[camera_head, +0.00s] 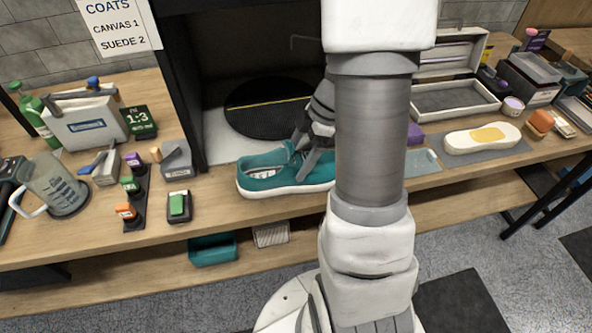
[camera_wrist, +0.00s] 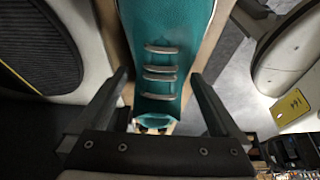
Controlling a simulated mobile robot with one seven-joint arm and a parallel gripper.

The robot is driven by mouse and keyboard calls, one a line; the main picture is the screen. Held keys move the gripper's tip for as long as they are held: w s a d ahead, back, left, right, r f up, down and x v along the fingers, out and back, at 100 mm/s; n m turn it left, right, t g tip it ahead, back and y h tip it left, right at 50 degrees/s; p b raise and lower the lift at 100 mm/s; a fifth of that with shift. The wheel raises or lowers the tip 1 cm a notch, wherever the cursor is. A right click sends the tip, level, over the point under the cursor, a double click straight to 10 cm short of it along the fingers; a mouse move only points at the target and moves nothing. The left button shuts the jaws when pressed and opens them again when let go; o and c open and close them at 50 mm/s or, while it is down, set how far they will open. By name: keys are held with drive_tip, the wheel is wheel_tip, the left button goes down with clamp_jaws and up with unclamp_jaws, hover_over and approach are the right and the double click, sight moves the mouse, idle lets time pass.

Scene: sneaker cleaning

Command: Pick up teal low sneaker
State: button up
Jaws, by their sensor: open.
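The teal low sneaker (camera_head: 278,172) with a white sole stands on the wooden bench in front of the dark booth, its toe partly hidden behind my arm in the head view. In the wrist view the sneaker (camera_wrist: 165,45) runs up the middle, with several grey lace bars across its tongue. My gripper (camera_head: 308,165) is over the sneaker in the head view. In the wrist view my gripper (camera_wrist: 160,82) is open, with one finger on each side of the sneaker near its opening. Whether the fingers touch it cannot be told.
The booth holds a round black turntable (camera_head: 270,107) behind the sneaker.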

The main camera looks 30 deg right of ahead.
drive_tip(key=shift+x, duration=0.8)
drive_tip(key=c, duration=1.4)
drive_tip(key=shift+r, duration=0.15)
